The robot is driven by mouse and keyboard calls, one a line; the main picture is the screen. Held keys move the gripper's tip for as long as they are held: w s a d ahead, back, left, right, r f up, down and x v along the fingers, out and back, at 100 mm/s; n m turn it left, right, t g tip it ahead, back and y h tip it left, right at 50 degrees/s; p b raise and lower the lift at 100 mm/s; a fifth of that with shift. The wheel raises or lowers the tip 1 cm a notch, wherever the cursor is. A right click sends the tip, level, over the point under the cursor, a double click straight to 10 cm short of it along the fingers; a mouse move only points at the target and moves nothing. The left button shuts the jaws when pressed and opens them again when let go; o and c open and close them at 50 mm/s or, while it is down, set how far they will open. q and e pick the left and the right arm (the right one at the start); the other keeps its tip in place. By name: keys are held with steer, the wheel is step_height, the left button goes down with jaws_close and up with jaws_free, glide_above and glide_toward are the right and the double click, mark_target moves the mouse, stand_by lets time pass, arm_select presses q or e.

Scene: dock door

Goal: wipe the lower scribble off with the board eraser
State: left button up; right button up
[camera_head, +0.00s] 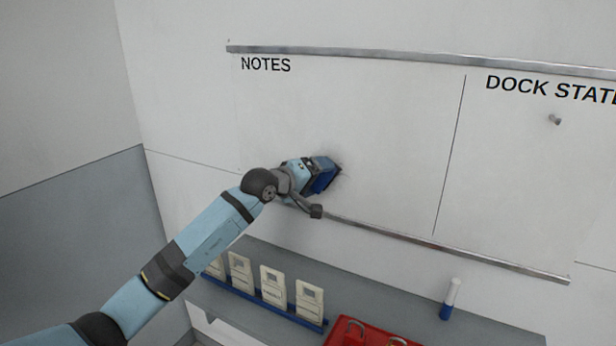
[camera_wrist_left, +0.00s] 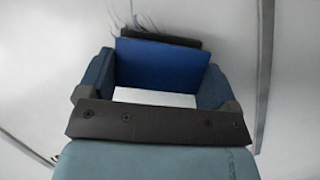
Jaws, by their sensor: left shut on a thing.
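My left gripper (camera_head: 315,174) is at the NOTES part of the whiteboard (camera_head: 400,130), shut on the board eraser (camera_head: 324,180). The eraser has a blue body and a dark pad; the pad side faces the board and looks to be at or very close to its surface. In the left wrist view the eraser's blue body (camera_wrist_left: 160,66) sits between the two fingers of the gripper (camera_wrist_left: 155,85). A few thin dark strokes of a scribble (camera_wrist_left: 135,14) show just beyond the pad there. In the head view the eraser and gripper hide most of that spot. My right gripper is out of view.
Metal rails run along the board's top (camera_head: 400,56) and bottom (camera_head: 450,246). Below is a grey shelf (camera_head: 390,285) with several cream holders (camera_head: 273,284) in a blue rack, a red tray (camera_head: 365,335) and a white-and-blue marker (camera_head: 450,298). A small peg (camera_head: 555,119) sits under DOCK STATE.

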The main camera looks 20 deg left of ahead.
arm_select(q)
steer(key=shift+d, duration=0.3)
